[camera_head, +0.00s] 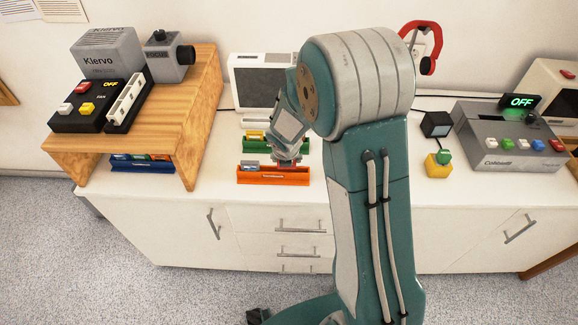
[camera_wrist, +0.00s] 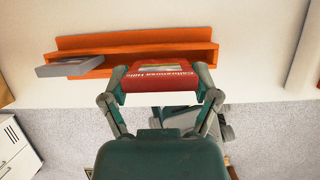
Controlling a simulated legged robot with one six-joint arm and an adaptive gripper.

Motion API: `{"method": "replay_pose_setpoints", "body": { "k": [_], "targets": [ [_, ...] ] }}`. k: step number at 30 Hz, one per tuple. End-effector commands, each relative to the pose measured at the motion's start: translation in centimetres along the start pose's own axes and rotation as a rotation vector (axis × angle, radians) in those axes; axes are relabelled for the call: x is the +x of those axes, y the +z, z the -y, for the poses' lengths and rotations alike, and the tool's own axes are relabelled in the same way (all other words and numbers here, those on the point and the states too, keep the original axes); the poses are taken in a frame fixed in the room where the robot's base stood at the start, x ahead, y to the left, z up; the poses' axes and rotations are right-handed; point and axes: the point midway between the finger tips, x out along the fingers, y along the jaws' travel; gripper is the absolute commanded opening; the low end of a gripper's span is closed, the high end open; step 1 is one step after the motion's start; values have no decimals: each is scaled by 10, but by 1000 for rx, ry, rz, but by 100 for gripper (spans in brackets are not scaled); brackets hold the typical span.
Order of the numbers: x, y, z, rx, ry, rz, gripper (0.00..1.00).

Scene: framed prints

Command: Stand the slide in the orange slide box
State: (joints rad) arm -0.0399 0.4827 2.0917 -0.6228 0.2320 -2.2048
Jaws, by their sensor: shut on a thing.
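My gripper (camera_wrist: 160,76) is shut on a red slide (camera_wrist: 158,84) with white lettering and a small picture, held between its two fingers. The orange slide box (camera_wrist: 135,40) lies just beyond the slide in the wrist view. The slide's far edge overlaps the box in that view; I cannot tell whether it is inside or above it. A grey slide (camera_wrist: 76,67) is at the left end of the box. In the head view the orange box (camera_head: 272,180) stands near the cabinet's front edge, with my gripper (camera_head: 287,160) over its right part.
A green slide box (camera_head: 290,146) with a yellow slide stands right behind. A wooden shelf (camera_head: 205,120) carrying devices is to the left, with a blue slide box (camera_head: 142,166) under it. A small black-and-yellow device (camera_head: 437,165) and a grey console (camera_head: 510,140) stand to the right.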

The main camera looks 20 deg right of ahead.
Motion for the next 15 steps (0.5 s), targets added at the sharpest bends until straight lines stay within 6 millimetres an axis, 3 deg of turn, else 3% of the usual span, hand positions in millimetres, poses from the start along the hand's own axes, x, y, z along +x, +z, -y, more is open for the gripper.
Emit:
{"method": "replay_pose_setpoints", "body": {
  "k": [3, 7, 15],
  "targets": [
    [13, -3, 10, 2, -1, -4, 42],
    [27, -9, 7, -2, 0, -4, 42],
    [37, -13, 7, 1, 1, 0, 42]
  ]
}}
